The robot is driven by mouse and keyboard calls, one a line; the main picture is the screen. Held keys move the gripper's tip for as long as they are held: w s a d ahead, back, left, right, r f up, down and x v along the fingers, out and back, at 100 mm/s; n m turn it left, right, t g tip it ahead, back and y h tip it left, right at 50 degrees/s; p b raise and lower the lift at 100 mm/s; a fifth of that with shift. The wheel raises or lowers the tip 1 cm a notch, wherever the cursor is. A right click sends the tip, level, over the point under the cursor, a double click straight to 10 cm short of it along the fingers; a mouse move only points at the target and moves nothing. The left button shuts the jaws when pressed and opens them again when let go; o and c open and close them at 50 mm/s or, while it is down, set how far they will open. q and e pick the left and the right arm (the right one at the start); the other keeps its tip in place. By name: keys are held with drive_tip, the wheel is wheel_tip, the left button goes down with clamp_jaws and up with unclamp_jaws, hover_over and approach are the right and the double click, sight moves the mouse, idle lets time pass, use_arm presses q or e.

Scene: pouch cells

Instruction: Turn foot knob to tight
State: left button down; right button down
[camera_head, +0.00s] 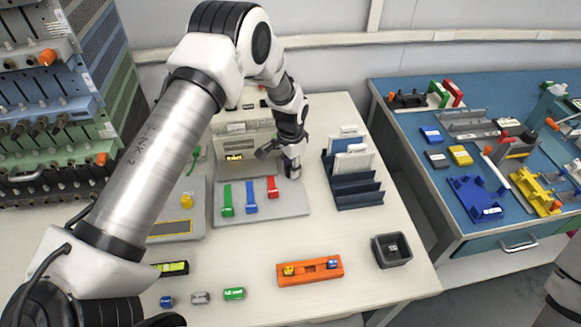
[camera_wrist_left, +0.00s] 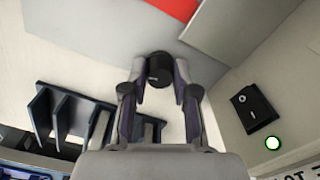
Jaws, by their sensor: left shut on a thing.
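In the left wrist view a small round black knob (camera_wrist_left: 160,68) stands at the corner of a grey plate. It appears to be the foot knob. The fingertips of my left gripper (camera_wrist_left: 161,86) are on either side of it, shut on it. In the head view my left gripper (camera_head: 292,172) points down beside the right end of the beige instrument (camera_head: 236,142) and hides the knob. I cannot see any mark that tells how far the knob is turned. My right gripper is not in view.
A dark rack (camera_head: 352,190) with upright slots stands close to the right of my gripper. A grey plate (camera_head: 288,207) with green, blue and red levers lies in front. An orange holder (camera_head: 310,271) and a dark square bin (camera_head: 391,250) are nearer the front edge.

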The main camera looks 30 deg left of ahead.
use_arm(q)
drive_tip(key=shift+s+f, duration=0.15)
drive_tip(key=shift+f, duration=0.05)
idle(0.3)
drive_tip(key=c, duration=1.1)
unclamp_jaws()
drive_tip(key=shift+o, duration=1.1)
drive_tip(key=shift+d, duration=0.1)
drive_tip(key=shift+w, duration=0.2)
drive_tip(key=shift+r, duration=0.1)
wheel_tip(320, 180, up, 12)
